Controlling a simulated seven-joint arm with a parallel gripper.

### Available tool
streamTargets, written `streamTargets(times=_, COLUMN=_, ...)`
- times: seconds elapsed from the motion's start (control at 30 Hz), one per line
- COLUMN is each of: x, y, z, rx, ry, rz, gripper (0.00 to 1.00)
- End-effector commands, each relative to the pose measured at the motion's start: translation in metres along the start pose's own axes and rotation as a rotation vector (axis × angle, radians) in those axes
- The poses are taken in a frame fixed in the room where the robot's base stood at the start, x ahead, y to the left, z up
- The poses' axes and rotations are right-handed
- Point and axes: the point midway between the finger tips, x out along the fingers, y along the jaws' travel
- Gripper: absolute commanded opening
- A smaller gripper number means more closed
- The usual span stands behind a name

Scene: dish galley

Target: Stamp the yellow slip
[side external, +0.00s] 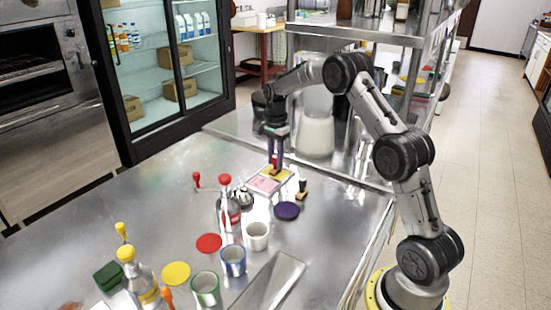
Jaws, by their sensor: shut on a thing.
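My gripper (277,162) points down over the slips at the back of the steel table. It is shut on what looks like a small stamp, mostly hidden by the fingers; a bit of red shows beside them. The yellow slip (284,175) lies under the gripper, next to a pink slip (261,184). The held thing's lower end is at or just above the yellow slip; I cannot tell if it touches. Another stamp with a black handle and wooden base (302,191) stands just right of the slips.
A red-capped bottle (228,207) stands in front of the slips. A purple disc (287,211), a red disc (209,243), a white cup (257,236), a blue cup (233,260) and a green cup (205,288) are nearer. The table's left back is mostly clear.

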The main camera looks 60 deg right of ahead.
Motion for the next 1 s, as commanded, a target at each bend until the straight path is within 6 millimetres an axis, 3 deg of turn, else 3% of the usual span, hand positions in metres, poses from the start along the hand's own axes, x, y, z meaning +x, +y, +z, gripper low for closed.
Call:
streamTargets(times=0.47, x=0.000, y=0.001, z=0.000, rx=0.000, ry=-0.001, rz=0.003, gripper=0.00)
streamTargets(times=1.0, x=-0.040, y=-0.001, z=0.000, rx=0.000, ry=0.000, rz=-0.001, gripper=0.00)
